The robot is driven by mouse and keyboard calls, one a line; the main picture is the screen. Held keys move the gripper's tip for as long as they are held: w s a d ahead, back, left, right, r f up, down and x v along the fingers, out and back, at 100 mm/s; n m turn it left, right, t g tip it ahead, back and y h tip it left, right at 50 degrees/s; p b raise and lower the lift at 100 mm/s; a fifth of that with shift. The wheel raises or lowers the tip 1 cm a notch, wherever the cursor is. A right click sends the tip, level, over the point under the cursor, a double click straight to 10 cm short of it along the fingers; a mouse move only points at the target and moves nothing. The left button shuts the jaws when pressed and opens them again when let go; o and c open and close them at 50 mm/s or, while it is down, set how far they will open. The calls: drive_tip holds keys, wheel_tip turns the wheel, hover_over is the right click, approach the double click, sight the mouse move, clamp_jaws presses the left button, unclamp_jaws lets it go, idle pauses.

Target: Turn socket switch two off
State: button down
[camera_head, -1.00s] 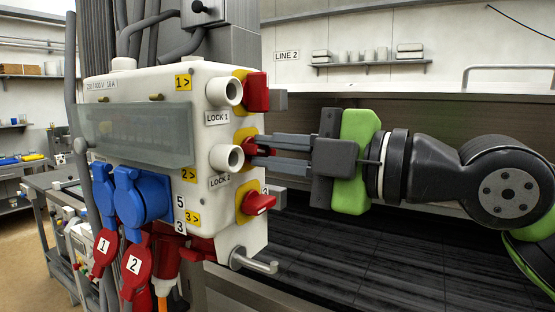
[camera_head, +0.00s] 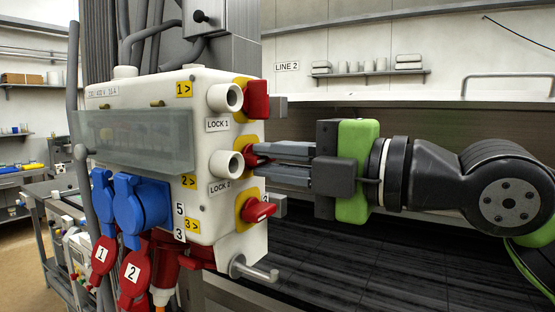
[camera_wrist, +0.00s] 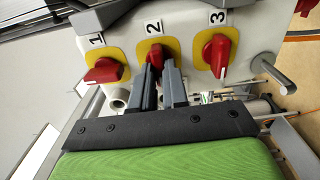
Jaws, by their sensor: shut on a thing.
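Socket switch two is a red knob (camera_wrist: 155,55) on a yellow plate under the number 2, in the middle of the row of switches in the wrist view. In the head view its red knob (camera_head: 257,160) shows partly, on the side of the white socket box (camera_head: 215,150). My gripper (camera_wrist: 161,72) is shut on this knob, one grey finger on each side, and hides part of it. In the head view my gripper (camera_head: 263,158) reaches it from the right. The knob's exact angle is hard to tell.
Red switch one (camera_wrist: 103,70) and red switch three (camera_wrist: 218,54) flank the held knob closely. Lock barrels (camera_head: 226,97) and blue sockets (camera_head: 140,203) with red tags stick out of the box. A metal hook (camera_head: 255,272) juts out below. A dark slatted surface (camera_head: 350,260) lies beneath my arm.

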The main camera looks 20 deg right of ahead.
drive_tip(key=c, duration=1.1)
unclamp_jaws()
drive_tip(key=shift+c, duration=0.2)
drive_tip(key=p+v, duration=0.2)
drive_tip(key=v, duration=1.3)
drive_tip(key=shift+s+d, duration=0.2)
drive_tip(key=shift+s, duration=0.15)
